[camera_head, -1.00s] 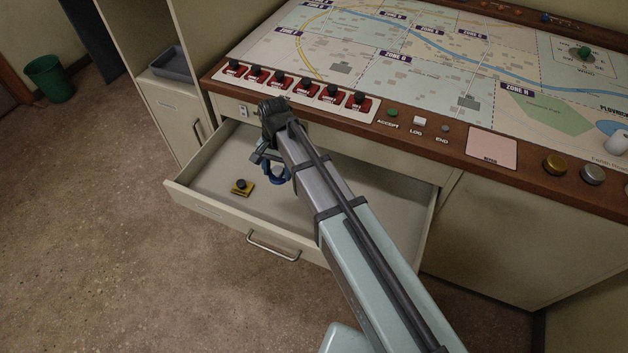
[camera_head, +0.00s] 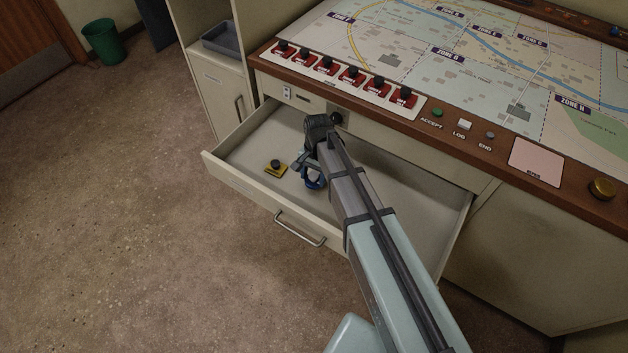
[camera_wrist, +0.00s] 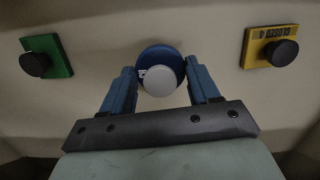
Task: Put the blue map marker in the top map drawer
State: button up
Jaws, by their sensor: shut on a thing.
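My gripper (camera_head: 313,180) is inside the open top map drawer (camera_head: 238,178), low over its floor. In the wrist view its two blue fingers (camera_wrist: 160,82) are shut on the blue map marker (camera_wrist: 150,52), a round blue disc with a pale grey knob. The marker lies between the fingertips, over the drawer's pale floor. I cannot tell whether it touches the floor. In the head view the arm and fingers mostly hide the marker.
A yellow marker (camera_head: 275,168) with a black knob lies in the drawer. A green one (camera_wrist: 46,56) shows on the other side in the wrist view. The console edge with red switches (camera_head: 350,77) overhangs the drawer's back.

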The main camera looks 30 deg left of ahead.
aim_at(314, 181)
jog(key=shift+f, duration=1.6)
jog(key=shift+f, duration=0.1)
jog(key=o, duration=1.1)
jog(key=shift+c, duration=0.2)
jog(key=r, duration=0.4)
jog(key=w+r, duration=0.1)
jog(key=r, duration=0.7)
jog(key=shift+w+r, duration=0.1)
jog(key=shift+w, duration=0.15)
